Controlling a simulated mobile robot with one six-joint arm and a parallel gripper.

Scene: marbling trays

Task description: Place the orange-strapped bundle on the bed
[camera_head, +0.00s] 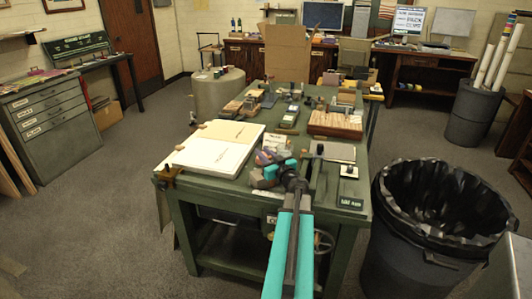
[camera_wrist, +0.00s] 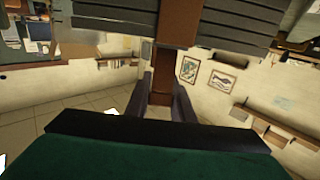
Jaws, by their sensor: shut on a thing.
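My gripper (camera_wrist: 163,88) is shut on a dark grey ribbed bundle (camera_wrist: 115,18) with a brown-orange strap, seen close up at the top of the wrist view. A pale slab with a cream sheet (camera_head: 213,152) lies on the bench to the left. I cannot tell which surface is the bed.
A wooden type tray (camera_head: 335,124) and several small items fill the bench's far part. A black-lined bin (camera_head: 387,226) stands close at the right. A grey drawer cabinet (camera_head: 50,125) stands at the left. The floor left of the bench is clear.

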